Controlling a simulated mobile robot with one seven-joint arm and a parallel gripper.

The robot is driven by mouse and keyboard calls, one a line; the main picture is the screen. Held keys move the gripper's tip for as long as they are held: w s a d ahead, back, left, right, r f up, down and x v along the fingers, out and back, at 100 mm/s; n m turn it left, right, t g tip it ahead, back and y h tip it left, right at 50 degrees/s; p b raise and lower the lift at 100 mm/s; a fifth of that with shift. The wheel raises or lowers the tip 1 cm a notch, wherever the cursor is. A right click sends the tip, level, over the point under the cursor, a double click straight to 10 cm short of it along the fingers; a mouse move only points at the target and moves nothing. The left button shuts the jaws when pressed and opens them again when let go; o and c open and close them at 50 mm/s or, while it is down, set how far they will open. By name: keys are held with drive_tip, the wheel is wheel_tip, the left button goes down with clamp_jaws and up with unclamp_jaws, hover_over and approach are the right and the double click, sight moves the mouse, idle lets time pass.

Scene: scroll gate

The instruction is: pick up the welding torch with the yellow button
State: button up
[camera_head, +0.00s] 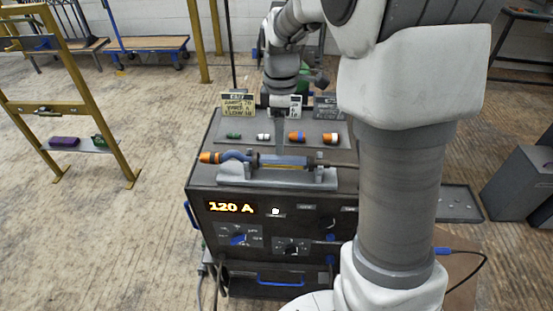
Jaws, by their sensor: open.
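A welding torch (290,161) lies on its side in a grey cradle (275,181) on top of a dark welding machine (205,180). My gripper (280,150) is open and points down from above, just behind or over the middle of the torch. Whether its fingers touch or straddle the handle cannot be told. My arm comes in from the right and covers part of the machine's right side.
A yellow gate frame (98,100) with a shelf holding purple and green items stands left. Floor between is clear.

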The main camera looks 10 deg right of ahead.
sight(280, 158)
drive_tip(key=f, duration=0.7)
drive_tip(key=shift+s+a+f, duration=0.1)
drive_tip(key=shift+s+f, duration=0.1)
drive_tip(key=shift+s, duration=0.15)
drive_tip(key=shift+r, duration=0.1)
clamp_jaws()
